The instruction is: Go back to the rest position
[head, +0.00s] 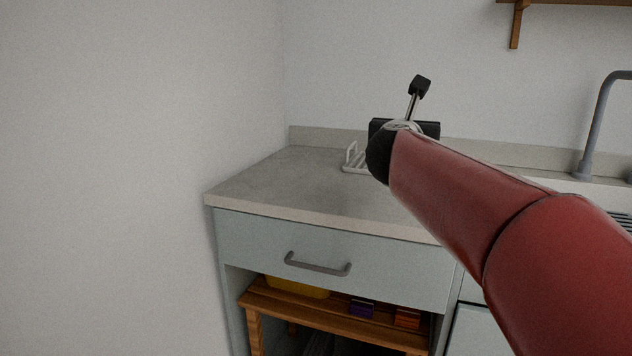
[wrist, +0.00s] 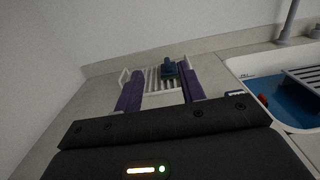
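My gripper (wrist: 161,75) shows in the wrist view with its two purple fingers spread apart and no object clasped between them. It is above the grey countertop (head: 270,178), pointing toward the back. A white dish rack (wrist: 152,86) stands on the counter beyond and between the fingers. A small dark teal object (wrist: 168,69) is at the rack, close to the right finger in the picture; I cannot tell exactly how it rests. In the head view my red arm reaches in from the right and hides most of the rack (head: 352,163); the fingers are not clear there.
A sink (wrist: 262,88) with a blue inside, a small red thing and a grey faucet (head: 598,125) are on the right. A drawer (head: 330,255) is shut above a wooden shelf (head: 340,312). A wall bounds the left. A wooden wall shelf (head: 517,22) hangs at the upper right.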

